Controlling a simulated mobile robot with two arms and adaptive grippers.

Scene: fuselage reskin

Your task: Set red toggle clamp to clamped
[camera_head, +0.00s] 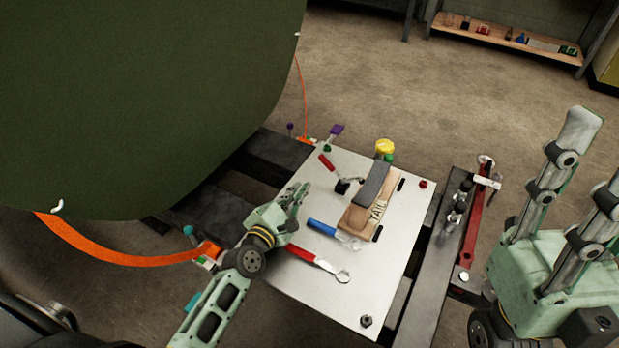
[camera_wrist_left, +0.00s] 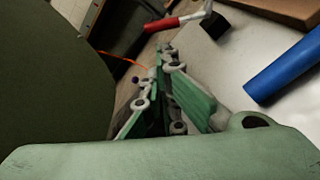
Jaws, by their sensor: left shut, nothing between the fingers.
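The red toggle clamp (camera_head: 327,163) is at the far left part of the white plate. Its red handle points up-left, away from a black base (camera_head: 343,187) beside a wooden block. In the left wrist view, the red handle (camera_wrist_left: 174,23) is at the top, joined by a metal arm to the black base (camera_wrist_left: 214,27). My left gripper (camera_head: 299,193) is shut and empty, above the plate's left edge, near the clamp but apart from it. Its closed fingers (camera_wrist_left: 166,62) point toward the handle. My right gripper (camera_head: 597,160) is at the right edge, fingers up and apart.
The white plate (camera_head: 350,295) also holds a wooden block marked TAIL (camera_head: 357,217), a blue-handled tool (camera_head: 322,227) and a red-handled wrench (camera_head: 302,254). A large dark green panel (camera_head: 140,90) fills the left. A red bar (camera_head: 473,230) lies right of the plate.

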